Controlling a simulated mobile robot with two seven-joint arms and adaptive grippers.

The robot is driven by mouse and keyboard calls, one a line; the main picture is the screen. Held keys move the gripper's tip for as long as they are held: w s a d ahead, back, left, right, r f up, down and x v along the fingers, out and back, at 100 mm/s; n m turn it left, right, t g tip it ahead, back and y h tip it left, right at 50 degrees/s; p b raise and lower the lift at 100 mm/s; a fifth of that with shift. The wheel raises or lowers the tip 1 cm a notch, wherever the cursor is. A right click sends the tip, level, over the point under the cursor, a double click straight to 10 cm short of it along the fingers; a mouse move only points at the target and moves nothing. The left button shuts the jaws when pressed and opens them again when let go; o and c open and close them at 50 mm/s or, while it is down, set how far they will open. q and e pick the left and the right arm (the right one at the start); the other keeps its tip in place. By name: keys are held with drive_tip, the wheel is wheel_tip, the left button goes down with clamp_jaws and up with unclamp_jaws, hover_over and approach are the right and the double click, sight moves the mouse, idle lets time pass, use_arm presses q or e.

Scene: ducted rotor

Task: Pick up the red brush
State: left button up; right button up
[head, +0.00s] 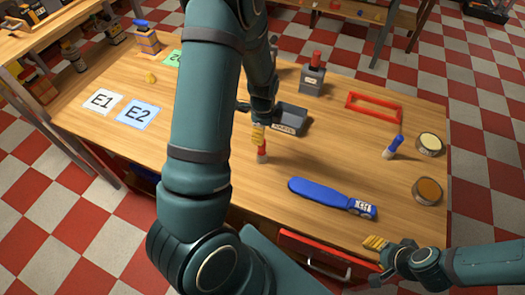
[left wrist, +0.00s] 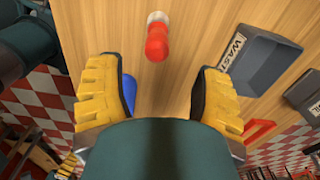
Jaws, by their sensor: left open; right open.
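The red brush (head: 262,152), red with a pale end, stands on the wooden table just below my left gripper (head: 258,134); its upper part is hidden in the head view. In the left wrist view the red brush (left wrist: 157,40) lies ahead of the gap between the yellow fingers of my left gripper (left wrist: 155,78). Those fingers are apart, with nothing between them. My right gripper (head: 377,243) is open and empty at the table's front right edge, away from the brush.
A dark grey bin (head: 291,118) stands just right of the red brush. A blue paddle-shaped thing (head: 330,195) lies in front. A blue brush (head: 393,146), two round tins (head: 428,190) and a red frame (head: 374,107) are at right. Cards (head: 103,103) lie at left.

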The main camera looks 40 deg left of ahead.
sight(262, 150)
use_arm(q)
wheel_tip(262, 150, down, 3)
drive_tip(key=shift+r, duration=0.2)
drive_tip(key=shift+s+f, duration=0.2)
drive_tip(key=shift+f, duration=2.4)
clamp_jaws()
